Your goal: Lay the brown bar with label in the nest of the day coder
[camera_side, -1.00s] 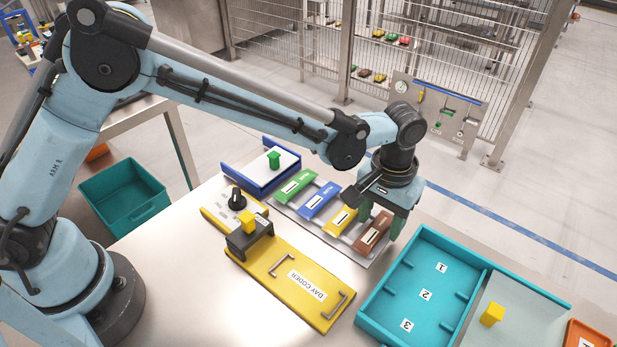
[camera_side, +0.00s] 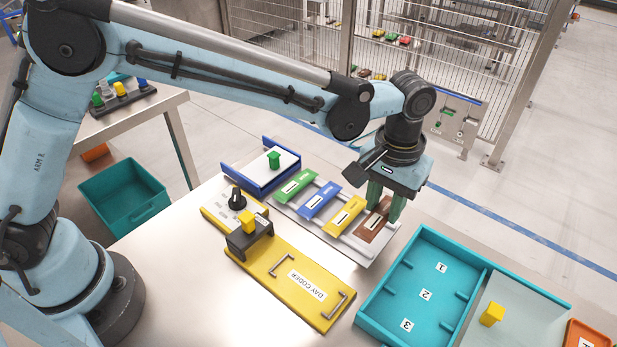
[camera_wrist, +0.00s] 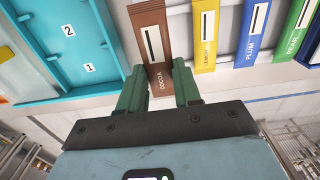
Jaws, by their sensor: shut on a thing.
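The brown bar with a white label (camera_side: 372,229) is at the right end of the row of bars. In the wrist view the brown bar (camera_wrist: 152,40) reads COCOA. My gripper (camera_side: 383,208) has its green fingers shut on the bar's sides near one end; the fingers also show in the wrist view (camera_wrist: 158,82). The bar seems slightly raised over the rack, but the gap is hard to tell. The yellow day coder (camera_side: 265,262) lies left of the gripper in the side view, with two metal brackets and a dark block with a yellow knob. No bar lies on it.
The pale rack (camera_side: 346,244) holds green (camera_side: 295,187), blue (camera_side: 319,202) and yellow (camera_side: 344,216) bars beside the brown one. A teal tray (camera_side: 372,312) with numbered bays stands at the right. A blue-edged stand (camera_side: 258,182) with a green knob is behind the coder.

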